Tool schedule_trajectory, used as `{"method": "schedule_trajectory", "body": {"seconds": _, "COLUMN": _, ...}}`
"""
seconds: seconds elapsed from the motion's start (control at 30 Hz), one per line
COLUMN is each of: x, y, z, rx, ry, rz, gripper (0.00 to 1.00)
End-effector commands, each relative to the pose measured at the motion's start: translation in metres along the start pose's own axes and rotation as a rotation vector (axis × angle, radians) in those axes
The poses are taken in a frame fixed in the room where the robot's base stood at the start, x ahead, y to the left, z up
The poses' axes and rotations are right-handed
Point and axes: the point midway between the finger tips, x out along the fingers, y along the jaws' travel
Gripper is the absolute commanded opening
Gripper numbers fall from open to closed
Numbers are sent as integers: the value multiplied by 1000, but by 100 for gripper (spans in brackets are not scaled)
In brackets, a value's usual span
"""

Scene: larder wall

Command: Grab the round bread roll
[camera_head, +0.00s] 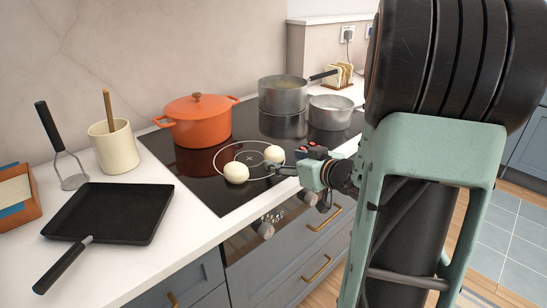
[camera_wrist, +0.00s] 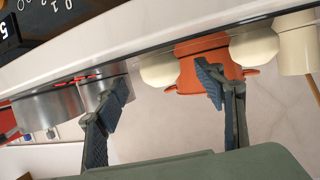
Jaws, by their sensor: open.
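Two pale, cream-coloured round things lie on the black cooktop: one to the left (camera_head: 236,172) and one to the right (camera_head: 274,154). They look alike, and I cannot tell which is the bread roll. My gripper (camera_head: 277,168) is just in front of the right one, low over the cooktop's front. In the wrist view, which is upside down, my gripper (camera_wrist: 162,92) has its two fingers wide apart with nothing between them. The right round thing (camera_wrist: 158,70) shows beyond the gap between the fingers, and the left one (camera_wrist: 254,45) lies outside the fingers.
An orange pot (camera_head: 200,125) stands behind the round things; grey saucepans (camera_head: 282,97) stand at the back right. A cream crock (camera_head: 113,150), a black square pan (camera_head: 110,213) and a masher (camera_head: 60,160) are on the left counter. The cooktop's front is mostly clear.

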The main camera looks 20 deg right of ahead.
Motion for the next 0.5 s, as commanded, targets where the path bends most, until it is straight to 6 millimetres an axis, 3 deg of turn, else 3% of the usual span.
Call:
{"method": "schedule_trajectory", "body": {"seconds": 0.3, "x": 44, "y": 0, "z": -3, "rx": 0, "ry": 0, "rz": -1, "gripper": 63}}
{"method": "schedule_trajectory", "body": {"seconds": 0.5, "x": 49, "y": 0, "z": -5, "rx": 0, "ry": 0, "rz": 1, "gripper": 63}}
